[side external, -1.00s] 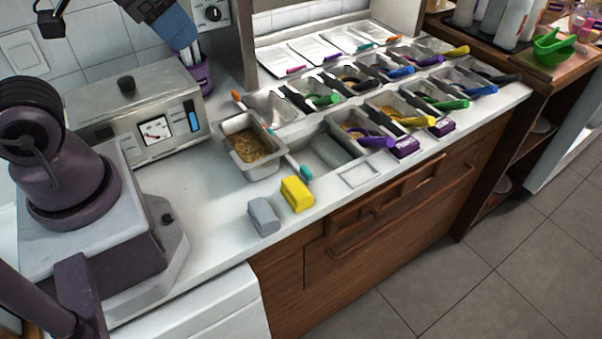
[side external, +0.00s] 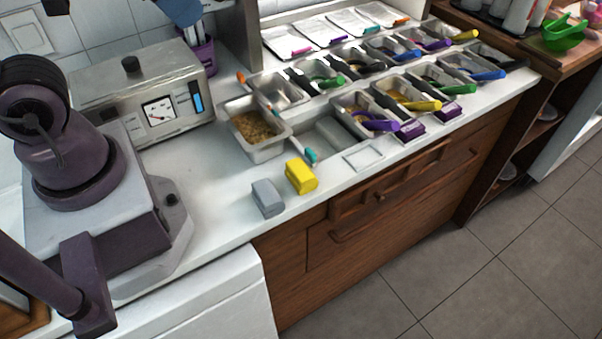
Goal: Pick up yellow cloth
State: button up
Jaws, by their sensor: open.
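The yellow cloth (side external: 301,177) is a small folded block. It lies on the white counter near the front edge, in the middle of the side external view. A grey folded cloth (side external: 267,198) lies just to its left, with a narrow gap between them. Nothing is touching the yellow cloth from above. My gripper's fingertips do not show. Only a blue part and a dark part, possibly of my arm, reach in at the top edge, well away from the cloth.
A metal pan of brown crumbs (side external: 257,131) stands behind the cloths. Several topping trays with coloured-handled utensils fill the counter to the right. A steel box with a dial (side external: 142,98) stands at the back left. The counter (side external: 205,205) left of the grey cloth is clear.

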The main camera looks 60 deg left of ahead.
jog(key=o, duration=0.4)
